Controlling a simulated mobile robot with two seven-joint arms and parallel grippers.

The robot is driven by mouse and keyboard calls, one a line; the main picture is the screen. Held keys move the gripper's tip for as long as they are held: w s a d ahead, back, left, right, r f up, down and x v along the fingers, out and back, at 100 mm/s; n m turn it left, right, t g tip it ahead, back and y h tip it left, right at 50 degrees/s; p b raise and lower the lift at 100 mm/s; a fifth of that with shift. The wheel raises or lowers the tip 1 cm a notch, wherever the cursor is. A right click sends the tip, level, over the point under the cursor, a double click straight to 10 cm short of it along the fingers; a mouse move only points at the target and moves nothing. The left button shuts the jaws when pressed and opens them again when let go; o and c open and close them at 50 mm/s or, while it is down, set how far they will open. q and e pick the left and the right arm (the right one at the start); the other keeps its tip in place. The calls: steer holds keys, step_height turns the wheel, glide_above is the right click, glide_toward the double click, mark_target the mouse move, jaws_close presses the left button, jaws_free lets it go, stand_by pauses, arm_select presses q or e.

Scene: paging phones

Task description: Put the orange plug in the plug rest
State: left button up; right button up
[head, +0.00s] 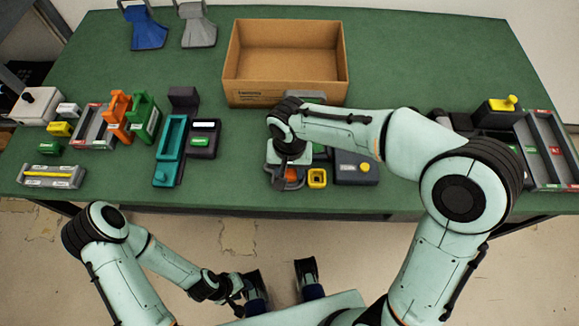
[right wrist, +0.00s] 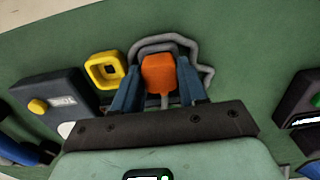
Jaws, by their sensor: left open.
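The orange plug (head: 292,175) is near the table's front edge, mostly covered by my right arm in the head view. In the right wrist view the orange plug (right wrist: 159,72) sits between the two blue fingers of my right gripper (right wrist: 160,85), with a grey cable looped around it. I cannot tell whether the fingers press on it. A yellow square holder (head: 317,178) with a dark opening stands beside it; it also shows in the right wrist view (right wrist: 104,71). I cannot tell whether this is the plug rest. My left gripper (head: 281,279) is open and empty, in front of the table.
A dark box with a yellow button (head: 356,168) stands right of the yellow holder. A cardboard box (head: 285,95) is behind. A teal tray (head: 169,152) and a dark phone (head: 203,138) stand to the left. Green tabletop (head: 240,180) is bare between phone and right gripper.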

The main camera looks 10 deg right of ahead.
mark_target(289, 171)
steer(key=shift+o, duration=1.2)
steer(key=shift+r, duration=0.1)
steer(key=shift+r, duration=0.2)
step_height(289, 171, up, 12)
steer(key=p, duration=0.2)
